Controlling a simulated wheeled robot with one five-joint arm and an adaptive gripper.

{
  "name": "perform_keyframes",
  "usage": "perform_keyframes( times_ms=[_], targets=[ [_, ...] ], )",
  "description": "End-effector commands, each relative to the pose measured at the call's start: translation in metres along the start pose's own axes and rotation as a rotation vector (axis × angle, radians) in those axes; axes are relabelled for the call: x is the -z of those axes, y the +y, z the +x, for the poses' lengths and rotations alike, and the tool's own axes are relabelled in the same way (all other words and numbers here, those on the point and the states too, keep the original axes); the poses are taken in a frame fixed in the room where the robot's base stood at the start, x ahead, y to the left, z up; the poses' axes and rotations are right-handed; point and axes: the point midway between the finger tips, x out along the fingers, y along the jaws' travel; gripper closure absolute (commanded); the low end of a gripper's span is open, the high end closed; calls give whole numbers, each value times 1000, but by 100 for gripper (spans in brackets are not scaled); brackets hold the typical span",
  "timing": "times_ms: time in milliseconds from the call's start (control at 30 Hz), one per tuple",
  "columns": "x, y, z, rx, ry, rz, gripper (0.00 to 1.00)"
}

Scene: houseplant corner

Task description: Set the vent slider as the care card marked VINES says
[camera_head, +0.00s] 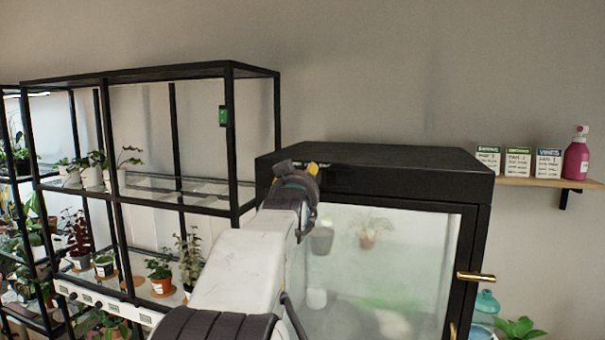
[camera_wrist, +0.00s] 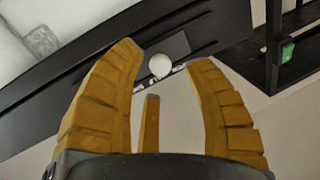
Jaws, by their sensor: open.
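The care card marked VINES (camera_head: 549,162) has a blue header and stands rightmost of the cards on the wall shelf; its small lines are too blurred to read surely. The black glass-fronted cabinet (camera_head: 400,165) stands in the middle of the head view. In the wrist view, a round white knob (camera_wrist: 160,66), apparently the vent slider's, sits on a slotted black panel (camera_wrist: 85,70). My gripper (camera_wrist: 165,56) is open, with yellow fingers on either side of the knob in the picture; contact cannot be told. In the head view, my gripper (camera_head: 312,170) is at the cabinet's top left, mostly hidden.
Two more cards (camera_head: 502,160) and a pink bottle (camera_head: 576,155) share the wooden shelf (camera_head: 545,182). A black rack (camera_head: 180,202) with potted plants stands at left. A brass handle (camera_head: 476,277) juts from the cabinet.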

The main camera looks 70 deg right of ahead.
Motion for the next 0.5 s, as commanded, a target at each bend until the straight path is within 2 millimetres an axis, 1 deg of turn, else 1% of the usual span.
perform_keyframes(
  times_ms=[33, 200, 333, 500],
  targets=[
    [2, 0, 7, 0, -2, 0, 53],
    [1, 0, 22, 0, -2, -1, 53],
    [1, 0, 29, 0, -1, -1, 53],
    [0, 0, 32, 0, -1, -1, 53]
  ],
)
